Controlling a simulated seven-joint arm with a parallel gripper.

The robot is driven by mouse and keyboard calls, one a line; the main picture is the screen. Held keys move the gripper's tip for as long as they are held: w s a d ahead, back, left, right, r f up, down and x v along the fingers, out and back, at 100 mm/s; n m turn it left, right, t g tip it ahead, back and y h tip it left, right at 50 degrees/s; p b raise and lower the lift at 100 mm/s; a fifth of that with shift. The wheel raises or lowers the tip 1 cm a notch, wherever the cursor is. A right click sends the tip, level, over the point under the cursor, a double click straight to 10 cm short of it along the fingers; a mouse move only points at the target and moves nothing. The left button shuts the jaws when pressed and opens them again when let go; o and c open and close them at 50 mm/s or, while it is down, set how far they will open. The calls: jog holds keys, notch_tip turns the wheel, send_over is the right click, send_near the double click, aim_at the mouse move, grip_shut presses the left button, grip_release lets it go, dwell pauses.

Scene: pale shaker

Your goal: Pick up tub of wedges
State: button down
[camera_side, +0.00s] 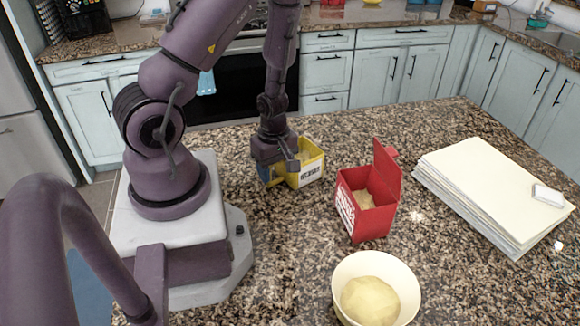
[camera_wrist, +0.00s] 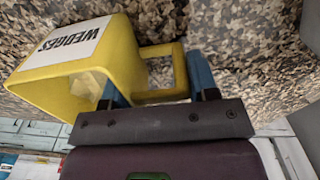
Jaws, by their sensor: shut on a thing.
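The yellow tub (camera_side: 310,166) stands upright behind the red box in the side view, with a white label on its front. In the wrist view the tub (camera_wrist: 121,48) fills the upper left, its label reads WEDGES, and a yellow loop handle (camera_wrist: 160,95) sticks out from its side. My gripper (camera_side: 279,171) is at the tub's left side in the side view. Its blue fingers are either side of the handle in the wrist view, and it is shut on the tub by that handle. I cannot tell whether the tub touches the counter.
A red box (camera_side: 365,222) with a raised lid stands right of the tub, holding something pale. A white bowl (camera_side: 407,285) with a pale round lump sits in front. A stack of paper (camera_side: 490,185) with a small white item lies right. Speckled counter (camera_side: 440,125) is bare behind.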

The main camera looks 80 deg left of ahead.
jog(key=shift+r, duration=0.1)
notch_tip(320, 180, up, 18)
dwell(0.7)
jog(key=c, duration=1)
grip_release()
grip_shut()
jog(key=shift+r, duration=2.95)
